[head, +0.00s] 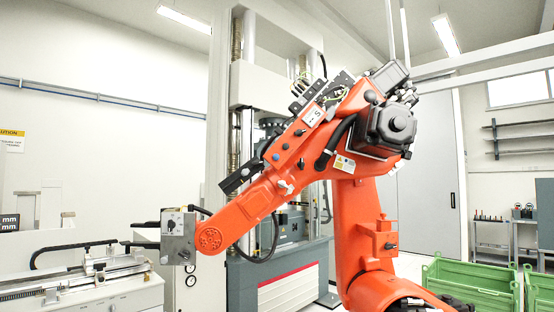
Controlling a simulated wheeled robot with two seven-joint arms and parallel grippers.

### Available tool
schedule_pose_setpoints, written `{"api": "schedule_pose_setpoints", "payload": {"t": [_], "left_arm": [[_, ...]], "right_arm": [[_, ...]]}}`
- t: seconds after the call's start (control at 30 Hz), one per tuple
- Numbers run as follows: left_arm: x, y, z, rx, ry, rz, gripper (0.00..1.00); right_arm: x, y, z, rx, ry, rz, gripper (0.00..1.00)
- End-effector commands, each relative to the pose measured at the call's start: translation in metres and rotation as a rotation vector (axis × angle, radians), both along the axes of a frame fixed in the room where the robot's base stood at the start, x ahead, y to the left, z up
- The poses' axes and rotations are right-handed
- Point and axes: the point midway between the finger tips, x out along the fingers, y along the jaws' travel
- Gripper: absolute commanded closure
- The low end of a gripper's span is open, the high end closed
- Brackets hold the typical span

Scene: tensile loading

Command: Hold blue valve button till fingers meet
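A large orange industrial robot arm (262,198) stands in the middle of the head view, bent with its forearm reaching down to the left. At its end is a grey metal box (178,236) with two dark finger-like bars (145,225) on its left side; they look apart. A dark valve block (318,97) with thin wires sits on top of the forearm. A small bluish round spot (276,157) shows on the forearm's side; I cannot tell whether it is the blue valve button. Neither of my grippers is in view.
A tall grey testing machine (242,85) stands behind the orange arm. A bench with a measuring rail (70,282) is at lower left. Green crates (475,282) stand at lower right. Wall shelves (520,138) and a small bench (492,238) are at far right.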

Motion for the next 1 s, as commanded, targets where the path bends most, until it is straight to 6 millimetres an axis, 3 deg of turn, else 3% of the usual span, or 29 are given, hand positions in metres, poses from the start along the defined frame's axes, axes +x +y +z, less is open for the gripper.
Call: {"api": "schedule_pose_setpoints", "payload": {"t": [0.03,0.23,1.0], "left_arm": [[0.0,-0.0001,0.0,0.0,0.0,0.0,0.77],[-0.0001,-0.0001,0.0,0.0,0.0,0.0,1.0],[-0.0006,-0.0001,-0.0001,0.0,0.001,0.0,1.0]], "right_arm": [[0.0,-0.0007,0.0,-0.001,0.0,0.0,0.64],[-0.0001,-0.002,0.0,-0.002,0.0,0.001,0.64],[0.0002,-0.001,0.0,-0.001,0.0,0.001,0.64]]}}
